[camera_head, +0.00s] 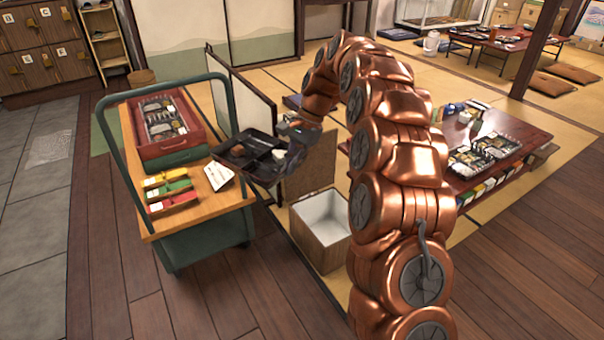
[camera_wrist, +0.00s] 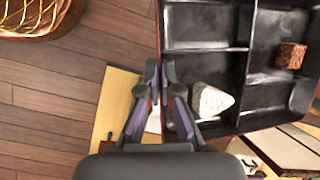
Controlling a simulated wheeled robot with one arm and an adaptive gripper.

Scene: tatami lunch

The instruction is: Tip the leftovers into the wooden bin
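My gripper (camera_head: 288,142) is shut on the side wall of a black divided bento box (camera_head: 236,155), held in the air beside the cart. In the wrist view the fingers (camera_wrist: 160,78) pinch the wall of the box (camera_wrist: 205,25). Leftovers lie in it: a white rice triangle (camera_wrist: 212,100) and a brown cube (camera_wrist: 291,55), in separate compartments. The wooden bin (camera_head: 321,223) stands open on the floor, right of and below the gripper in the head view. Its inside is white and looks empty, though part of its right side is hidden by my arm.
A green-framed cart (camera_head: 208,240) carries a red crate (camera_head: 165,148) of bento boxes, small coloured boxes (camera_head: 172,190) and a card (camera_head: 219,175). A low table (camera_head: 520,142) with more boxes is at right. A woven basket (camera_wrist: 38,15) shows in the wrist view.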

